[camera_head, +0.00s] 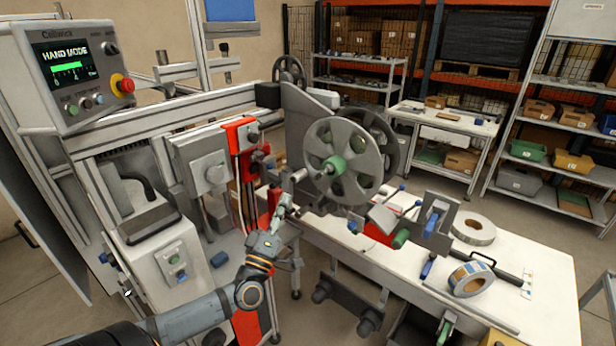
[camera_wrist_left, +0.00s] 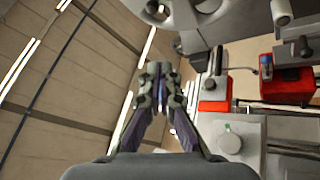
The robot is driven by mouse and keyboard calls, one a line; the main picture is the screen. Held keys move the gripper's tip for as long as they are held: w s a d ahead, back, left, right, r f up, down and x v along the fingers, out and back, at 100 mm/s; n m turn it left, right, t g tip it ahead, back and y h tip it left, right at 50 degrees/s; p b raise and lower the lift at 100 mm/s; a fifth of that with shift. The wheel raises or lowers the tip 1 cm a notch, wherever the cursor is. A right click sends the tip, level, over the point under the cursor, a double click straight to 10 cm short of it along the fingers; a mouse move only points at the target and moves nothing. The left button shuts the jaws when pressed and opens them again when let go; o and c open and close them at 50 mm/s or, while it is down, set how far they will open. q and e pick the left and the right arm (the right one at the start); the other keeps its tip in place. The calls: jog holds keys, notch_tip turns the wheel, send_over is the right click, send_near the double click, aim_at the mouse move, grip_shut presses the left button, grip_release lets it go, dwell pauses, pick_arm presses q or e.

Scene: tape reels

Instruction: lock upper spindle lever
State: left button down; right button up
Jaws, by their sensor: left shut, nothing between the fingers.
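The upper spindle carries a large grey spoked reel (camera_head: 347,158) with a green hub (camera_head: 333,165) at its middle, in the head view. I cannot clearly make out a separate lever on this hub. My left gripper (camera_head: 284,205) is below and left of the reel, its fingers pointing up, and looks apart from the hub. In the left wrist view its fingers (camera_wrist_left: 160,72) are closed together with nothing between them. Part of a grey wheel-like piece shows at that view's top edge. My right gripper is not seen.
The control box (camera_head: 75,65) reads HAND MODE at upper left. The white table (camera_head: 535,260) at right holds tape rolls (camera_head: 473,229). Shelves with bins stand behind.

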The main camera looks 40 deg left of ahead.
aim_at(323, 173)
pick_arm(q)
jog(key=shift+r, duration=0.45)
jog(key=p+x, duration=0.2)
jog(key=x, duration=0.7)
jog(key=d, duration=0.1)
jog(key=d+f, duration=0.1)
jog(key=w+d, duration=0.1)
jog(key=shift+w+d+f+b, duration=0.1)
jog(key=shift+d+f+b, duration=0.05)
jog(key=shift+f+b, duration=0.2)
